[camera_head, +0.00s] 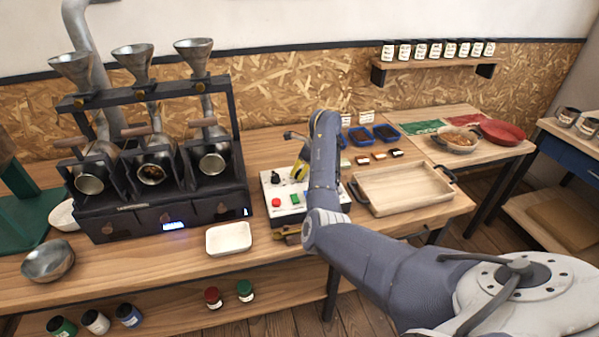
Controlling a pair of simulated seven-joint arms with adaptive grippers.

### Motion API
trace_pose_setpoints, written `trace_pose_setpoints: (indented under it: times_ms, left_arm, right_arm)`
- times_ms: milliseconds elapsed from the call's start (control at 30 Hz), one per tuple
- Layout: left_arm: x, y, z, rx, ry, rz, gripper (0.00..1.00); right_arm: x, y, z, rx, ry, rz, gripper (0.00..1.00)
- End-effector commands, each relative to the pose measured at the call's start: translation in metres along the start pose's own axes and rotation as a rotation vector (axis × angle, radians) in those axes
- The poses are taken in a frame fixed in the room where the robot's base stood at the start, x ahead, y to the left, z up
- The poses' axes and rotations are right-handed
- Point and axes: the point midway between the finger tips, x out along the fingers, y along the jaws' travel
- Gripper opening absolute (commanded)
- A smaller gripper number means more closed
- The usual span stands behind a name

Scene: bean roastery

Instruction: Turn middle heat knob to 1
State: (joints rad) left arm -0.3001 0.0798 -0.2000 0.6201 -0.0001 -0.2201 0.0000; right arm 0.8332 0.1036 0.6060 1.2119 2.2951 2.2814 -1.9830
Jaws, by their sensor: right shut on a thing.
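The white control box (284,212) stands on the bench right of the roaster. It has a black knob (275,178) at its back left, a red button (276,202) and a green switch (295,198). My right arm reaches over the box and hides its right part. My right gripper (299,174) points down at the back row of the box, just right of the black knob, and is shut on what seems to be the middle heat knob. That knob is hidden, so its setting cannot be read. My left gripper is out of view.
The three-drum roaster (125,222) stands at the left, with a white tray (229,238) in front and a metal bowl (48,261) beside it. A wooden tray (405,207) lies right of my forearm. Blue bins (386,133) stand behind.

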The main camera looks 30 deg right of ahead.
Motion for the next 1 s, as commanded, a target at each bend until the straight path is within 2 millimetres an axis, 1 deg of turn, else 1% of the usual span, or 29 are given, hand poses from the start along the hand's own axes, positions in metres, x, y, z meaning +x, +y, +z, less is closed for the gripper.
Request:
trace_pose_setpoints:
  times_ms: [100,133,367,633,733,867,1000]
  left_arm:
    - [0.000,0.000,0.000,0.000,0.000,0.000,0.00]
    - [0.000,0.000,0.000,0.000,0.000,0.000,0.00]
    - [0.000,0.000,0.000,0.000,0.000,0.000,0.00]
    - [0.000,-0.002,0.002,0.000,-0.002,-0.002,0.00]
    - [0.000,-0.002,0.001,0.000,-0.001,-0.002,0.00]
    - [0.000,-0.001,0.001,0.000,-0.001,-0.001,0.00]
    - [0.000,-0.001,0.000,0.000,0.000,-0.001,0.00]
  right_arm:
    - [0.000,0.001,0.001,-0.002,-0.002,0.001,0.00]
    - [0.000,0.001,0.001,-0.001,-0.002,0.001,0.23]
    - [0.000,0.001,0.001,0.000,-0.001,0.001,0.49]
    - [0.000,0.000,0.000,0.001,-0.001,0.000,0.50]
    - [-0.004,0.000,0.000,0.001,0.000,-0.001,0.50]
    - [-0.018,-0.001,0.000,0.002,0.000,-0.003,0.50]
    - [-0.039,-0.002,0.000,0.001,0.001,-0.004,0.50]
